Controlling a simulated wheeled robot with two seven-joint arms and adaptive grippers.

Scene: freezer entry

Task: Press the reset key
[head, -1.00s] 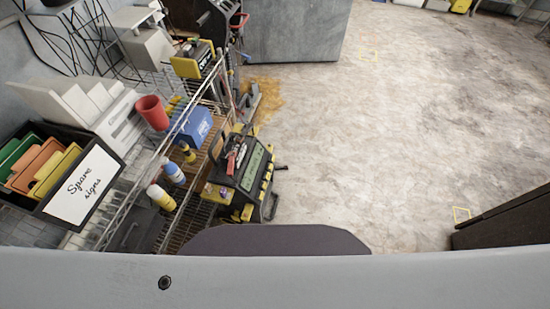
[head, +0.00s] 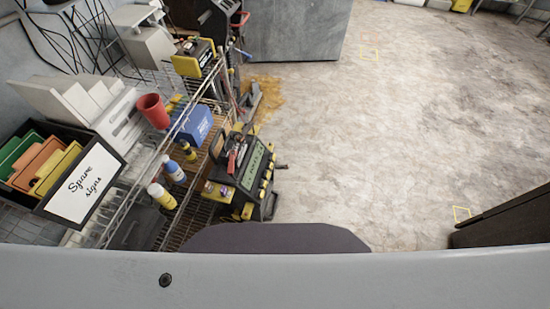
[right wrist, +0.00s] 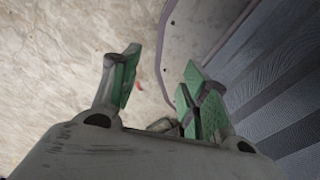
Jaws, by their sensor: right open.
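I see no reset key that I can make out in either view. My right gripper (right wrist: 160,88) shows in the right wrist view, with its two green-padded fingers apart and nothing between them. It hangs over the pale floor, beside a rounded grey edge and a dark ribbed surface. My left gripper is in neither view. The head view shows a black and yellow machine with a green panel (head: 252,165) by the shelf; its small markings are too small to read.
A wire shelf (head: 125,205) along the left holds a "Spare signs" box (head: 85,185), a red cup (head: 153,110), a blue box (head: 192,124) and several bottles. A grey block (head: 298,30) stands at the back. A dark object (head: 505,220) is at right. The middle floor is clear.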

